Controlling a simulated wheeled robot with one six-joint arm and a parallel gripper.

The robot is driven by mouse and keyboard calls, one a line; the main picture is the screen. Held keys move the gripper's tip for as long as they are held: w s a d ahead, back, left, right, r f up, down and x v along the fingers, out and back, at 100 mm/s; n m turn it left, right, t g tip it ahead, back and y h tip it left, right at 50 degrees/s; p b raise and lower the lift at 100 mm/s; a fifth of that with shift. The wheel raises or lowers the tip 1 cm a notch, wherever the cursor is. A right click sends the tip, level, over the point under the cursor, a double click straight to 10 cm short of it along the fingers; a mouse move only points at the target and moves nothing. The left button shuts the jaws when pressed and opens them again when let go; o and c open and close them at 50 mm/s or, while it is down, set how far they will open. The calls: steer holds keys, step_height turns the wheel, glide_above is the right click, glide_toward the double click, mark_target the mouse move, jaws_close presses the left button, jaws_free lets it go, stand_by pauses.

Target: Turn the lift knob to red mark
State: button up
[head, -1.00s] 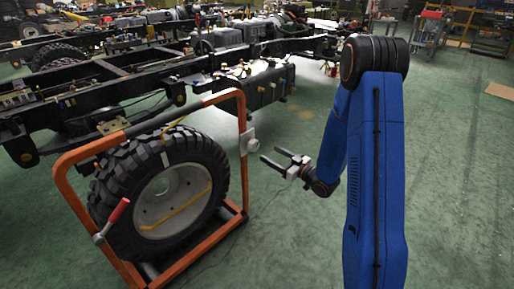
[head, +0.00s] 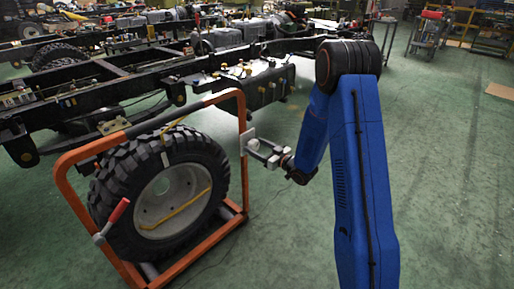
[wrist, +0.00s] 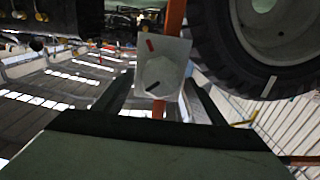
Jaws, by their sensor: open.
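The lift knob (wrist: 158,74) is a pale rounded knob on a light square plate (wrist: 181,50) in the wrist view. A dark bar mark (wrist: 156,87) shows at its lower edge. The red mark (wrist: 150,45) is a short tilted bar on the plate above the knob, on the opposite side from the dark bar. In the head view the plate (head: 247,137) sits on the right post of the orange frame. My gripper (head: 256,148) is open, its fingers pointing at the plate. In the wrist view the fingers lie on either side of the knob; I cannot tell whether they touch it.
The orange frame (head: 80,207) holds a large tyre (head: 105,195) left of my gripper. A red-handled lever (head: 118,211) is on the frame's left post. A black truck chassis (head: 110,72) stands behind.

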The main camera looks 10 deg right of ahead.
steer(key=c, duration=1.1)
steer(key=shift+o, duration=0.2)
steer(key=shift+m, duration=0.4)
steer(key=m, duration=0.4)
steer(key=shift+w+d+m, duration=0.1)
steer(key=shift+d+m, duration=0.05)
steer(key=shift+m, duration=0.15)
steer(key=m, duration=0.5)
steer(key=shift+f, duration=0.1)
steer(key=m, duration=0.5)
steer(key=shift+w+d+f+m, duration=0.1)
steer(key=shift+d+m, duration=0.05)
steer(key=shift+m, duration=0.25)
steer(key=m, duration=0.4)
steer(key=shift+f, duration=0.15)
steer(key=shift+m, duration=0.3)
